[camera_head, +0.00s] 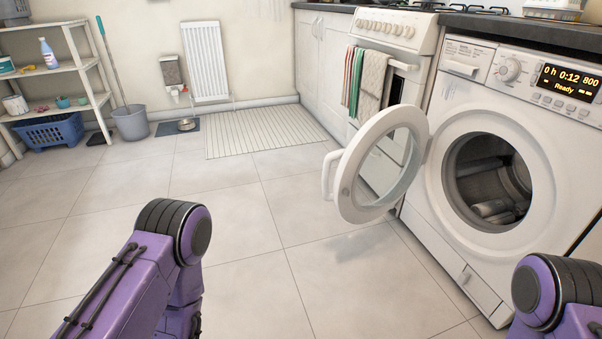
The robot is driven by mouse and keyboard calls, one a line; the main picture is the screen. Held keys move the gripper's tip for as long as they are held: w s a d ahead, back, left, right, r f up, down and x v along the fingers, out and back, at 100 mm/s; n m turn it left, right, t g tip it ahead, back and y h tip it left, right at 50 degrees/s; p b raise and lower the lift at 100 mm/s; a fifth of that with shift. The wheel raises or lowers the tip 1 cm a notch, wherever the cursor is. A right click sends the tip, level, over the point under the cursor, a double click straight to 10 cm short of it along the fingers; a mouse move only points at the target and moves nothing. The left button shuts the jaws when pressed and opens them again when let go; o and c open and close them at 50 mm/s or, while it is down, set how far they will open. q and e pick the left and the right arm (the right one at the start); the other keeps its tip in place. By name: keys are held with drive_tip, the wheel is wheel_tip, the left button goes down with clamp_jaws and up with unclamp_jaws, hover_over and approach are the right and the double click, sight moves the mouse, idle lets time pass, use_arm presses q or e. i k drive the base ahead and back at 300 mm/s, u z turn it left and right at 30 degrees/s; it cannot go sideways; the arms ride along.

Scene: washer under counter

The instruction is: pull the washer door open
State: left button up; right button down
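The white washer (458,238) stands under the counter at the right. Its round door (348,185) is swung wide open to the left, with the glass facing the room and a white handle (328,176) on its outer left edge. The drum opening (487,182) is uncovered and looks dark and empty. My purple left arm shows at the lower left and my purple right arm at the lower right, both apart from the door. Neither gripper is within the picture.
An oven with hanging towels (371,80) stands beyond the door. A shelf rack (75,40), a blue basket (50,131) and a grey bucket (131,123) are at the far left. A striped mat (262,132) lies at the back. The tiled floor in the middle is clear.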

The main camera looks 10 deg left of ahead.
sight(409, 115)
drive_tip(key=u, duration=0.6)
drive_tip(key=i, duration=1.45)
drive_tip(key=z, duration=0.8)
